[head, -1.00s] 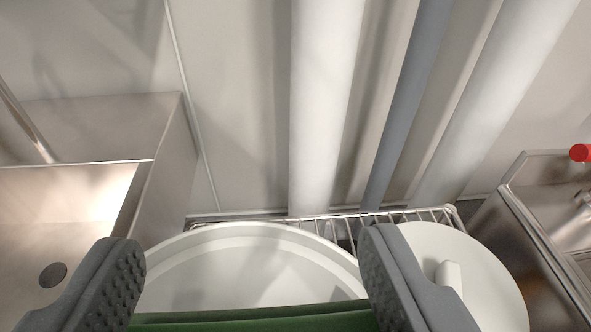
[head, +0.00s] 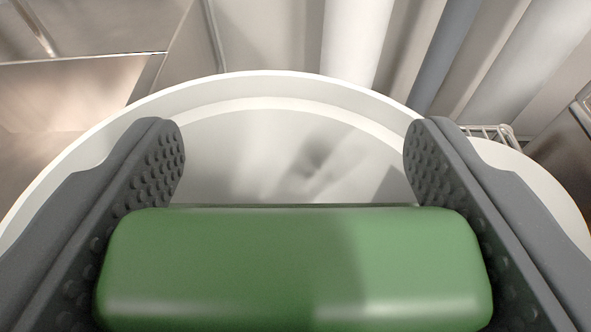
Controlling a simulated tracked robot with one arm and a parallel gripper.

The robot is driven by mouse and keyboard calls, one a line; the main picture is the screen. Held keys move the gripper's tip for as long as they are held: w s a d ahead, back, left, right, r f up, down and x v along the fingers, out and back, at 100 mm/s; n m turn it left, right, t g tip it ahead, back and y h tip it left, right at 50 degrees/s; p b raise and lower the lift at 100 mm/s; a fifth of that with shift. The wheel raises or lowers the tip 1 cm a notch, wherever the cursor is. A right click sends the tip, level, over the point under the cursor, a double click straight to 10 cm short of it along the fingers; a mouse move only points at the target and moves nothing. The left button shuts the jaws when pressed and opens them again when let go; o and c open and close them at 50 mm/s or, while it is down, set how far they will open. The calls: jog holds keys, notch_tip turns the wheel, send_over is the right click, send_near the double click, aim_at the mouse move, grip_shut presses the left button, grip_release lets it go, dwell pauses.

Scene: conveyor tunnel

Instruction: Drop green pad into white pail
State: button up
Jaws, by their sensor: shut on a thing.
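The green pad (head: 295,265) is a rounded green block across the bottom of the head view. My gripper (head: 295,160) is shut on it, with one dark grey studded finger at each end of the pad. The white pail (head: 290,90) is a wide round tub open at the top, below and beyond the fingers. The pad is held over the pail's opening, and a shadow falls on the pail's pale inside. The near part of the pail's rim is hidden by the pad and my fingers.
A white lid-like disc (head: 540,185) is at the right of the pail, partly hidden by my right finger. A wire rack (head: 490,132) shows behind it. A steel sink (head: 75,90) is at the left. Pale vertical pipes (head: 357,40) stand at the back.

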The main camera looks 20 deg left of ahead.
jog(key=o, duration=1.1)
jog(key=shift+s+r, duration=0.1)
jog(key=p+v, duration=0.2)
jog(key=v, duration=1.1)
jog(key=shift+s+p, duration=0.25)
jog(key=shift+p, duration=0.1)
